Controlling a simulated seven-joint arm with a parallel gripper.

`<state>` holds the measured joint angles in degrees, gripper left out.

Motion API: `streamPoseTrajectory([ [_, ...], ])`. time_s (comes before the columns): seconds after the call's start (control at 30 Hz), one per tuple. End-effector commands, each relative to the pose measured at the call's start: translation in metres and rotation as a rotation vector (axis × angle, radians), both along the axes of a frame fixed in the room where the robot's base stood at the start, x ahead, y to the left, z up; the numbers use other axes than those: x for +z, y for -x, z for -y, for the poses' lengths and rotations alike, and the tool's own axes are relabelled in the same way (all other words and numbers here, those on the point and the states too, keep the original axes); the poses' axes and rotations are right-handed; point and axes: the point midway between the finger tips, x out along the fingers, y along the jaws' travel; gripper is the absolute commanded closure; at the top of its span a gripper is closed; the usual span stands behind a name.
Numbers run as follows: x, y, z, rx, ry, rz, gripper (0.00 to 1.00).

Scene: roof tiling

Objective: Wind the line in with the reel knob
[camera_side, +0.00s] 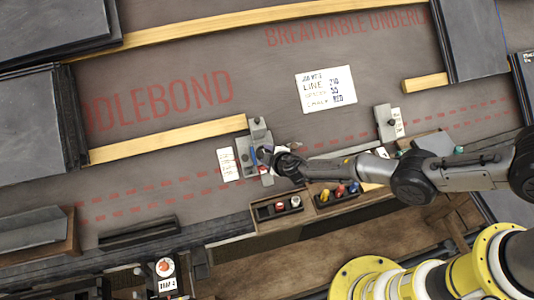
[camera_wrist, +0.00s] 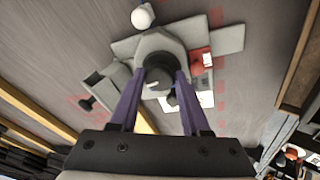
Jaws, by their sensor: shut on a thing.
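The reel is a grey plate with a rounded grey body (camera_wrist: 178,42). It also shows in the side view as a grey bracket (camera_side: 243,152) at the end of a wooden batten. My gripper (camera_wrist: 160,76) has its two purple fingers shut on a dark round knob (camera_wrist: 157,70) on the reel body. In the side view my gripper (camera_side: 268,157) reaches the reel from the right and covers part of it. A white ball (camera_wrist: 143,16) stands at the far side of the reel body. I cannot make out the line itself.
A second grey bracket (camera_side: 385,122) stands to the right. A note card (camera_side: 326,90) lies on the underlay. Small bins (camera_side: 278,207) with coloured items sit below the reel. Wooden battens (camera_side: 168,138) and dark slates (camera_side: 30,125) lie to the left.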

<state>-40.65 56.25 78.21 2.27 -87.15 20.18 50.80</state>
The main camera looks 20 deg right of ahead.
Motion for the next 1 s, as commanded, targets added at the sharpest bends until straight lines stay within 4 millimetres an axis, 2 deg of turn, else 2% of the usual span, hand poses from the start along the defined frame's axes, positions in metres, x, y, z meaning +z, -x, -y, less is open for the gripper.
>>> streamPoseTrajectory([
  [0.3, -0.0002, -0.0002, -0.0001, -0.079, -0.055, 0.000, 1.00],
  [0.77, -0.0004, -0.0002, 0.0003, -0.090, -0.062, -0.001, 1.00],
  [0.8, -0.0005, -0.0002, 0.0004, -0.090, -0.062, -0.001, 0.50],
  [0.93, -0.0005, -0.0001, 0.0003, -0.089, -0.061, -0.001, 0.26],
  [1.0, -0.0004, 0.0000, 0.0001, -0.089, -0.061, -0.001, 0.24],
])
